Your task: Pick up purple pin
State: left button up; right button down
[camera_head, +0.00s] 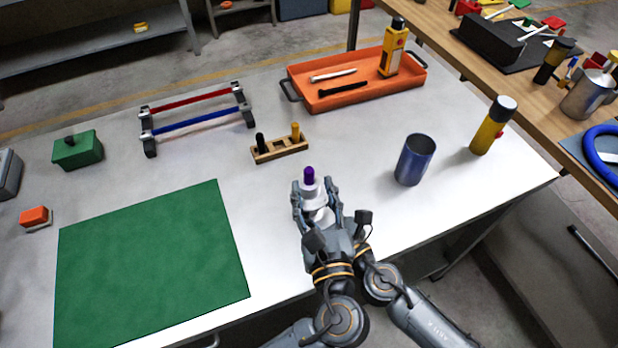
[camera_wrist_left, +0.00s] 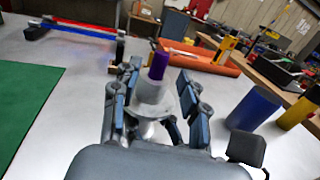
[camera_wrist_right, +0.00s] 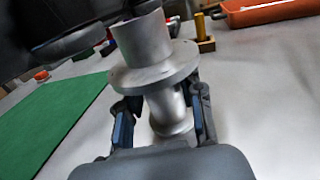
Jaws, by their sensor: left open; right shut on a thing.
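The purple pin (camera_head: 309,175) stands upright in the top of a light grey flanged holder (camera_head: 313,191) above the front of the table. In the left wrist view the pin (camera_wrist_left: 158,64) rises from the holder's neck. My left gripper (camera_head: 317,198) is open, its fingers on both sides of the holder, below the pin. My right gripper (camera_wrist_right: 162,115) is shut on the holder's lower part, under the flange (camera_wrist_right: 150,75). In the head view the right fingers are mostly hidden.
A wooden block (camera_head: 282,151) with a black and a yellow pin stands behind the grippers. A blue cup (camera_head: 414,160) and a yellow flashlight (camera_head: 492,127) stand to the right. A green mat (camera_head: 150,265) lies left. An orange tray (camera_head: 350,96) is at the back.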

aim_at(310, 179)
pick_arm(q)
jog(key=w, duration=0.2)
jog(key=w+a, duration=0.1)
jog(key=w, duration=0.1)
jog(key=shift+w, duration=0.15)
pick_arm(e)
jog(key=shift+w, duration=0.1)
pick_arm(q)
grip_shut()
jog(key=shift+r, duration=0.1)
notch_tip(310, 179, up, 10)
dwell(0.3)
pick_arm(e)
jog(key=c, duration=0.8)
grip_release()
jog(key=shift+s+d, duration=0.1)
jog(key=shift+s, duration=0.1)
